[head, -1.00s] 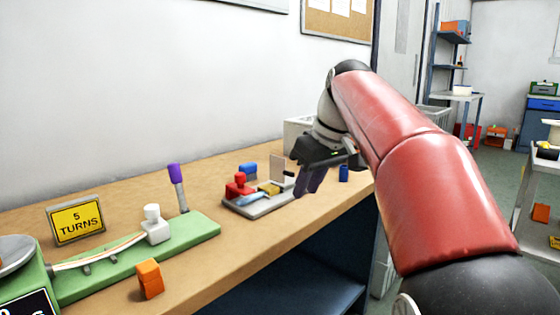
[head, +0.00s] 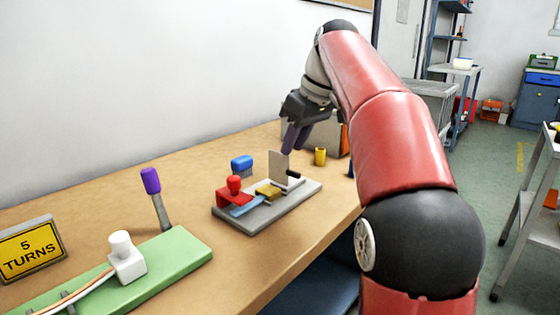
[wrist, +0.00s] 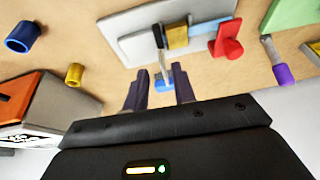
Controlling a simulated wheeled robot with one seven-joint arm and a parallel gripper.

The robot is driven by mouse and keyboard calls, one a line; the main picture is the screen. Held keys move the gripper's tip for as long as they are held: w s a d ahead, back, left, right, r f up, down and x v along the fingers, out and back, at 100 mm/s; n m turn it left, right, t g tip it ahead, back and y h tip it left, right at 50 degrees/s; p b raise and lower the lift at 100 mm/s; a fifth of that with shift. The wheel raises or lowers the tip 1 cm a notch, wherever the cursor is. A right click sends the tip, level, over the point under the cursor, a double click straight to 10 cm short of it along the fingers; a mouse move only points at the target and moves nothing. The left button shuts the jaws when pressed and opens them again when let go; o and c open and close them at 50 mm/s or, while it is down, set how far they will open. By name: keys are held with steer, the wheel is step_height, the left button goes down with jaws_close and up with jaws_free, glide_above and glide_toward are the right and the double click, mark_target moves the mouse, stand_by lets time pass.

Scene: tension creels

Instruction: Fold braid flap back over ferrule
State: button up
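A grey fixture plate (head: 300,195) lies on the bench. On it are a red clamp (head: 234,190), a blue cable piece (head: 248,207) and a brass ferrule (head: 269,192). A thin grey flap (head: 279,166) with a black handle (head: 293,174) stands upright beside the ferrule. My gripper (head: 294,146) is above and behind the flap's top, pointing down. In the wrist view my gripper (wrist: 160,75) has its fingers apart, with nothing held. The flap shows nearly edge-on there (wrist: 162,50), ahead of the fingers, beside the ferrule (wrist: 177,37). Contact with the flap cannot be told.
A blue brush (head: 242,165) lies behind the plate. A yellow cylinder (head: 320,156) and a box stand to the right. The bench front has free room.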

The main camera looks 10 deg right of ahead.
mark_target(277, 182)
steer(key=b+x, duration=0.1)
steer(key=x, duration=0.6)
steer(key=shift+s+f+b, duration=0.15)
steer(key=shift+b, duration=0.15)
jaws_close()
